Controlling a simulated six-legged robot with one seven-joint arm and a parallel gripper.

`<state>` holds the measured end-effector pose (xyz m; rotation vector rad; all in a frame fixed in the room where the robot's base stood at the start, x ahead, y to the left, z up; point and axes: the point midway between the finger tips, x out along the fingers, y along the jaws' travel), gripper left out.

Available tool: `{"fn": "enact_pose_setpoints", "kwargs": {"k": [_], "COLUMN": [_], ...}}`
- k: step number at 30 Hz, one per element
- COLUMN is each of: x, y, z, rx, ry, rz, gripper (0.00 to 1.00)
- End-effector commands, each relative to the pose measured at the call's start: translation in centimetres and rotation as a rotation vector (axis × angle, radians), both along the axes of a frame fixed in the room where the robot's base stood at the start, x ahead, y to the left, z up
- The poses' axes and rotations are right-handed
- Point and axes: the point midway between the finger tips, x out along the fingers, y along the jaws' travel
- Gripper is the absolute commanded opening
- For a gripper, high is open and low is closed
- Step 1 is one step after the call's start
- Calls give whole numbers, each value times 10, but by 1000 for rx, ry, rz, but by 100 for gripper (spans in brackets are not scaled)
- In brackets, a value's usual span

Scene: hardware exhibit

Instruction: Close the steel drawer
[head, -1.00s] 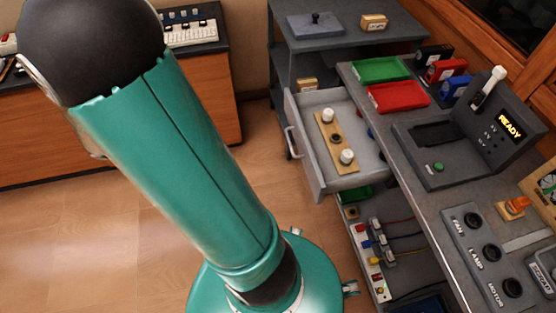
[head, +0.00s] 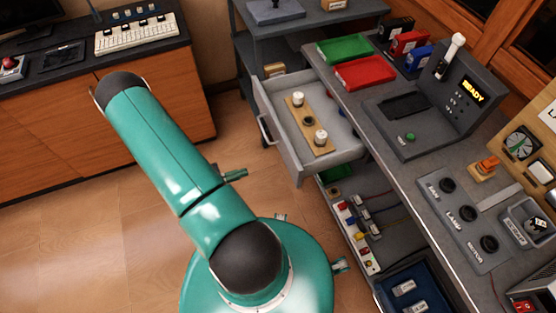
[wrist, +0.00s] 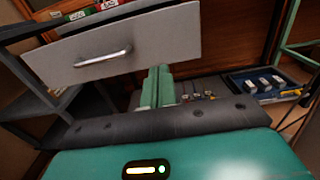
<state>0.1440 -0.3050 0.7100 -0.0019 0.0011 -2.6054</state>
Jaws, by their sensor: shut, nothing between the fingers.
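The steel drawer (head: 287,152) stands pulled out from under the grey workbench, and its inside shows in the head view. A wooden strip (head: 308,122) with white knobs lies in it. In the wrist view the drawer front (wrist: 120,50) with its bar handle (wrist: 103,57) faces me from above, left of centre. My gripper (wrist: 158,72) is shut and empty, its green fingers upright just below the drawer front's lower edge in the picture. I cannot tell whether they touch it.
The workbench (head: 395,150) carries a green tray (head: 344,48), a red tray (head: 365,72) and a console with a lever (head: 450,85). Below are a power strip (head: 355,235) and a blue bin (head: 412,285). Wooden floor (head: 100,240) lies open at left.

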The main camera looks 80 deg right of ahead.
Motion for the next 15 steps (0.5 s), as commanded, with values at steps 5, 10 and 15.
{"fn": "enact_pose_setpoints", "kwargs": {"k": [5,10,15], "x": [-21,-50,-79], "y": [-11,-28,-45], "z": [1,1,1], "rx": [0,1,0], "ry": [1,1,-1], "rz": [-5,-7,-7], "gripper": [0,0,0]}}
